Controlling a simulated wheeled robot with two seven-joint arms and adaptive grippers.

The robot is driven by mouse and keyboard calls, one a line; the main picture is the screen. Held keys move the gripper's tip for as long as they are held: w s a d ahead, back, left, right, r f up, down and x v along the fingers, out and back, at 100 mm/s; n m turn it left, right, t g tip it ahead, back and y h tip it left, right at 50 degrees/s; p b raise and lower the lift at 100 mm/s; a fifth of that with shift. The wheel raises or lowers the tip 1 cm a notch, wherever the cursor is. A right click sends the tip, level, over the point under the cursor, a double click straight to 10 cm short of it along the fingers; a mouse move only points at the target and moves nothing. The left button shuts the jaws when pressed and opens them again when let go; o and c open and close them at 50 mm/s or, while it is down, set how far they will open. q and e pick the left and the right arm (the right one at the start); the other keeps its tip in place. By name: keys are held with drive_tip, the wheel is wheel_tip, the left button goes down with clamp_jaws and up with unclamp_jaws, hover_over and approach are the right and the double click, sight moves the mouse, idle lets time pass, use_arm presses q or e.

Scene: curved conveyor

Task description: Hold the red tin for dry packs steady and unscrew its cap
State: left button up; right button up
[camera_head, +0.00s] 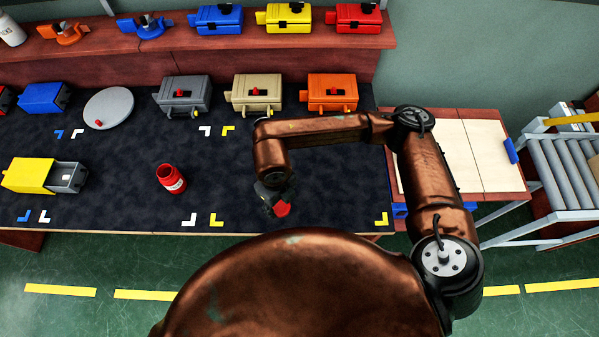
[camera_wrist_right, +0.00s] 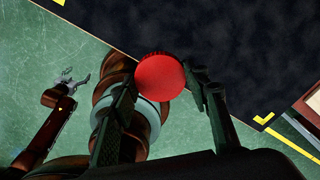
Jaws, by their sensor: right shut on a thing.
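The red tin (camera_head: 171,179) stands on the dark mat in the head view, left of my right gripper, with a pale label on its side. Its top looks like an open, uncapped mouth. My right gripper (camera_head: 275,203) is shut on the round red cap (camera_head: 282,209), apart from the tin, near the front edge of the mat. In the right wrist view the cap (camera_wrist_right: 160,76) sits between the two dark fingers. My left gripper (camera_wrist_right: 72,79) shows small in that view, with its fingers apart and nothing between them, over the green floor. It is outside the head view.
A yellow box with a grey end (camera_head: 30,174) lies left of the tin. A grey round plate (camera_head: 108,109) and grey, beige and orange boxes line the mat's back. A raised shelf (camera_head: 110,50) holds more boxes. The mat around the tin is clear.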

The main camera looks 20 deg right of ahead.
drive_tip(key=w+d+f, duration=0.4)
drive_tip(key=w+d, duration=0.2)
drive_tip(key=w, duration=0.1)
hover_over(299, 186)
drive_tip(key=f, duration=0.3)
drive_tip(key=s+f+b, duration=0.1)
drive_tip(key=shift+a+f, duration=0.35)
drive_tip(key=shift+w+d+f, duration=0.15)
drive_tip(key=shift+w+f, duration=0.05)
drive_tip(key=shift+f, duration=0.15)
drive_tip(key=shift+w+d+f, duration=0.1)
drive_tip(key=shift+f, duration=0.8)
drive_tip(key=shift+w+d+f, duration=0.1)
drive_tip(key=shift+f, duration=0.8)
drive_tip(key=shift+f, duration=0.2)
drive_tip(key=o, duration=1.3)
drive_tip(key=shift+r, duration=0.1)
